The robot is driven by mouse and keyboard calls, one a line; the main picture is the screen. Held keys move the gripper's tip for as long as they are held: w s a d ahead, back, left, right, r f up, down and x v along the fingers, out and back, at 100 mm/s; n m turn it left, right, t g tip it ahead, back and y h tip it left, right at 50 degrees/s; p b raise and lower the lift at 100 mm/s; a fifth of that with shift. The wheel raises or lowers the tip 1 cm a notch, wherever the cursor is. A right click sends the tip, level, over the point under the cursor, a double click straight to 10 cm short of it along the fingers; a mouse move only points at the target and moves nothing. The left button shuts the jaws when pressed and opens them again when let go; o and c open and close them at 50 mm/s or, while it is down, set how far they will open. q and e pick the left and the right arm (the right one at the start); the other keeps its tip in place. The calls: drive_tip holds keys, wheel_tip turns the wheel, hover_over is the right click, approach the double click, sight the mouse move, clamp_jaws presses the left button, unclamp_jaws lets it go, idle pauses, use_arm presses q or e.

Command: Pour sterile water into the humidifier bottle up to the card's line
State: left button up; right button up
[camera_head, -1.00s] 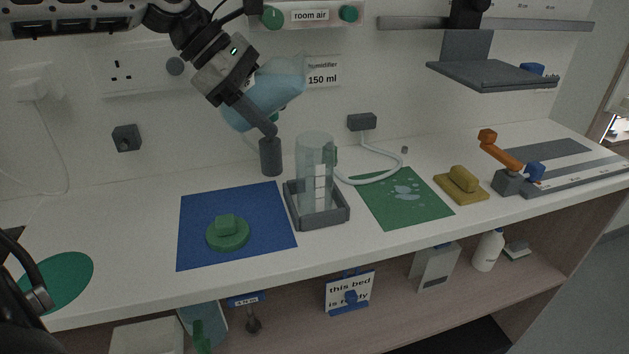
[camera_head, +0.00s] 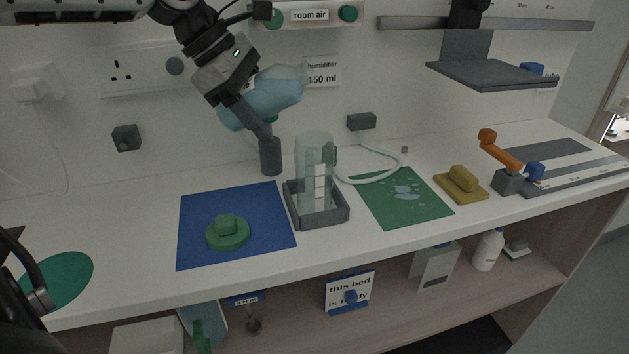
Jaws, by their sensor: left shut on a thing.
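My left gripper (camera_head: 241,102) is shut on a translucent blue bottle (camera_head: 275,90), held well above the counter and tilted nearly on its side, its narrower end toward the right. The clear humidifier bottle (camera_head: 313,153) stands upright and open in a grey square holder (camera_head: 325,219), below and right of the blue bottle. Pale marks show on its side. I see no stream, and cannot tell the water level inside. My right gripper is not in view.
A green lid (camera_head: 228,234) lies on a blue mat (camera_head: 194,252). A green mat (camera_head: 425,208) with clear droplets, a white hose (camera_head: 385,178) and a yellow block (camera_head: 461,186) are to the right.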

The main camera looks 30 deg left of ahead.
use_arm(q)
drive_tip(key=shift+s+a+f+y, duration=0.1)
drive_tip(key=shift+a+f+y, duration=0.1)
drive_tip(key=shift+y, duration=0.2)
idle(0.5)
drive_tip(key=shift+a+f+g+y, duration=0.2)
drive_tip(key=shift+g+y, duration=0.1)
drive_tip(key=shift+y, duration=0.1)
drive_tip(key=shift+y, duration=0.3)
drive_tip(key=shift+s, duration=0.1)
drive_tip(key=shift+f+b, duration=0.1)
drive_tip(key=shift+b, duration=0.2)
drive_tip(key=shift+a+f+y, duration=0.1)
drive_tip(key=shift+y, duration=0.2)
idle(0.4)
drive_tip(key=shift+a+f+g, duration=0.1)
drive_tip(key=shift+g, duration=0.2)
